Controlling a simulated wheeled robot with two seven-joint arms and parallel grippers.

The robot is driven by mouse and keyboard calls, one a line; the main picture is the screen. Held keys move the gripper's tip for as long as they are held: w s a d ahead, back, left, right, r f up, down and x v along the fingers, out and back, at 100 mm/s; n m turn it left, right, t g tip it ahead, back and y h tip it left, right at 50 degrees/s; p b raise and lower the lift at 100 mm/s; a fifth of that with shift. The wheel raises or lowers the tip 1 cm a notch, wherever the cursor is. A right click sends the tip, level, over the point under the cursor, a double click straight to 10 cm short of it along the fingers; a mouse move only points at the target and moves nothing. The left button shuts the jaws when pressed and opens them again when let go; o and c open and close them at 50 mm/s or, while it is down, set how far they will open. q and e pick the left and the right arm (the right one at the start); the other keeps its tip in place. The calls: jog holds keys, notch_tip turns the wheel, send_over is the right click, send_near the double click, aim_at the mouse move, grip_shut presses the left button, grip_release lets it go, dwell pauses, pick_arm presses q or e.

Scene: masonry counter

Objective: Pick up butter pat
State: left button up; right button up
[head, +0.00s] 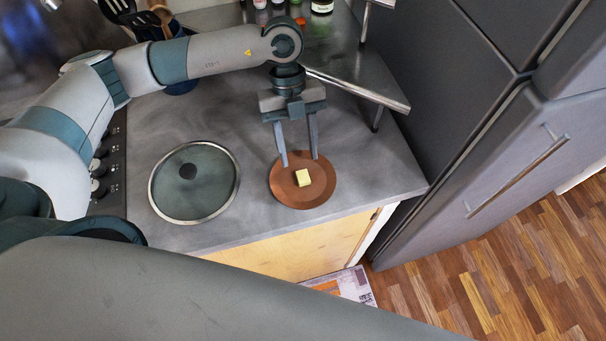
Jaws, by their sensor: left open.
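The butter pat (303,178) is a small pale yellow block. It lies on a round brown plate (287,196) on the grey counter, in the middle of the head view. My left gripper (300,162) points down over the far part of the plate with its two fingers apart. The fingertips show just beyond the butter pat in the picture, with nothing between them. I cannot tell how high they are above the plate. My right gripper is not in view.
A round glass lid or hob plate (194,183) with a metal rim lies left of the brown plate. A metal rack (358,90) stands behind to the right. Bottles (322,5) and a utensil holder (181,87) are at the back. The counter's front edge is close.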

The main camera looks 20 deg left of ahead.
aim_at(303, 175)
pick_arm(q)
jog(key=shift+s+d+f+p, duration=0.3)
jog(key=shift+s+f+p, duration=0.15)
jog(key=shift+p, duration=0.25)
jog(key=shift+p+x, duration=0.55)
jog(key=shift+x, duration=0.5)
jog(key=shift+d+f, duration=0.15)
jog(key=shift+f, duration=0.55)
grip_shut()
